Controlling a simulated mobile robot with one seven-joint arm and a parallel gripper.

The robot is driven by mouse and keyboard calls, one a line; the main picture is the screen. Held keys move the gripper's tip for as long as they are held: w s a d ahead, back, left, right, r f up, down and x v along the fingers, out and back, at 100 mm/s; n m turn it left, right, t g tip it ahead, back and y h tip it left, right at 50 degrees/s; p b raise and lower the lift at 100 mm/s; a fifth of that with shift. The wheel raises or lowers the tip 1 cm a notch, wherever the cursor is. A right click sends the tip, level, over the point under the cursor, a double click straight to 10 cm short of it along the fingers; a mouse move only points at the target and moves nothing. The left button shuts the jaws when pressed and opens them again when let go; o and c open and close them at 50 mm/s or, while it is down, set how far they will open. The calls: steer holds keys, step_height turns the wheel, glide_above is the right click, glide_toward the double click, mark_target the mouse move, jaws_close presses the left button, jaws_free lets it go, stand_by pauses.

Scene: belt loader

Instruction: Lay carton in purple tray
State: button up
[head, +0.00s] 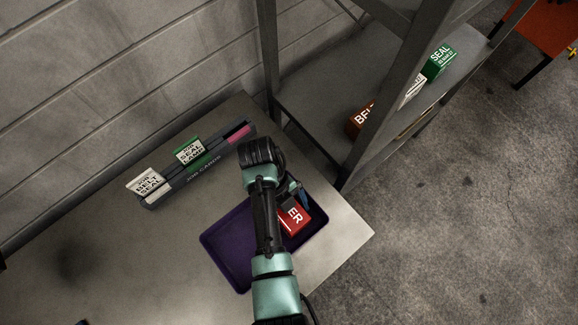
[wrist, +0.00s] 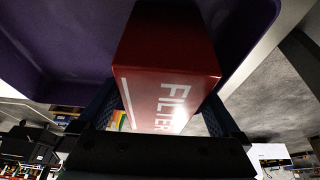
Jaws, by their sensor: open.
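The purple tray (head: 222,248) lies on the grey table, and its inside fills the top of the wrist view (wrist: 62,52). A red carton (head: 294,218) with white lettering is at the tray's right part, partly hidden by my arm. In the wrist view the red carton (wrist: 165,48) reads "FILTER" and has the purple tray behind it. My gripper (wrist: 165,108) is open, with a blue finger on each side of the carton's near end. In the head view my arm hides most of the gripper (head: 300,192). I cannot tell whether the fingers touch the carton.
A metal shelf (head: 330,85) at the right holds an orange-brown box (head: 359,120) and a green "SEAL" box (head: 439,62). The table's front left is bare.

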steer(key=p+v, duration=0.4)
steer(key=v, duration=0.6)
steer(key=shift+r, duration=0.4)
steer(key=shift+w+a+r+p, duration=0.15)
steer(key=shift+w+r+p, duration=0.1)
steer(key=shift+r+p, duration=0.25)
